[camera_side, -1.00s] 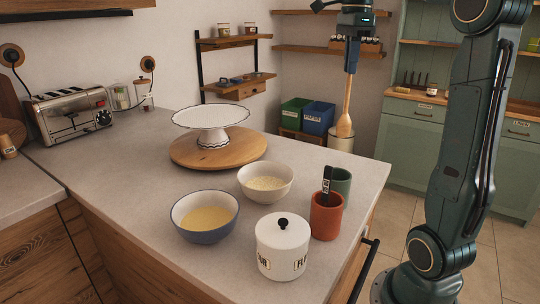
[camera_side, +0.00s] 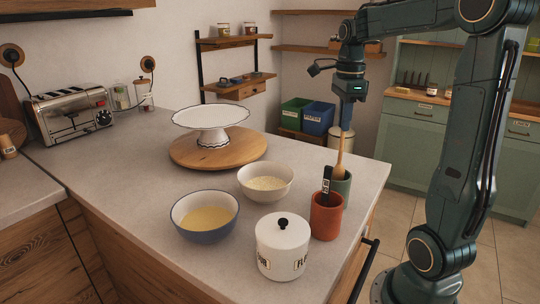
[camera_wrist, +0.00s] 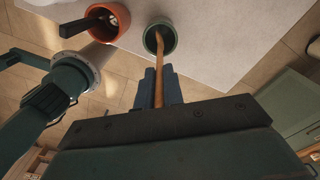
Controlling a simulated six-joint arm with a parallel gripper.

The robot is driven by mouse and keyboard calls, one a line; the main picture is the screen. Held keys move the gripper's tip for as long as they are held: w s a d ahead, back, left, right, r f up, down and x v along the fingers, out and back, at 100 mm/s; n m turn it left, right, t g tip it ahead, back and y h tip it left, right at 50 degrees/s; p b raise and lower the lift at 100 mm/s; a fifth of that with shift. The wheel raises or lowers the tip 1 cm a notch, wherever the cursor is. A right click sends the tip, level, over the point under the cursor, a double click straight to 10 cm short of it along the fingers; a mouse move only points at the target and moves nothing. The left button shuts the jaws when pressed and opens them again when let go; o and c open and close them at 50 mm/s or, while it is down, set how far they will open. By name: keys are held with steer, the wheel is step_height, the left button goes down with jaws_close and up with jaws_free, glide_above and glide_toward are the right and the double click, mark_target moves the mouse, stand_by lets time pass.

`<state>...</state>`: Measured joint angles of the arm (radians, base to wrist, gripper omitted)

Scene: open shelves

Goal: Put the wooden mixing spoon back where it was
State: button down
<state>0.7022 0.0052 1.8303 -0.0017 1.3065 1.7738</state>
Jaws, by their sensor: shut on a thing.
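The wooden mixing spoon (camera_side: 340,156) hangs upright from my gripper (camera_side: 347,122), which is shut on its handle. Its lower end is inside the green cup (camera_side: 342,187) near the counter's right edge; the spoon's head is hidden by the cup. In the wrist view the spoon handle (camera_wrist: 159,85) runs from the jaws into the mouth of the green cup (camera_wrist: 149,43). I cannot tell whether the spoon touches the cup's bottom.
An orange cup (camera_side: 326,218) with a dark-handled tool stands just in front of the green cup. A white lidded jar (camera_side: 282,250), a cream bowl (camera_side: 265,186) and a blue bowl (camera_side: 204,218) stand to the left. A cake stand (camera_side: 211,120) is further back.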

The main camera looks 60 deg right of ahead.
mark_target(339, 163)
steer(key=shift+f, duration=2.95)
steer(key=c, duration=1.5)
jaws_free()
step_height(339, 163, up, 12)
steer(key=shift+r, duration=0.15)
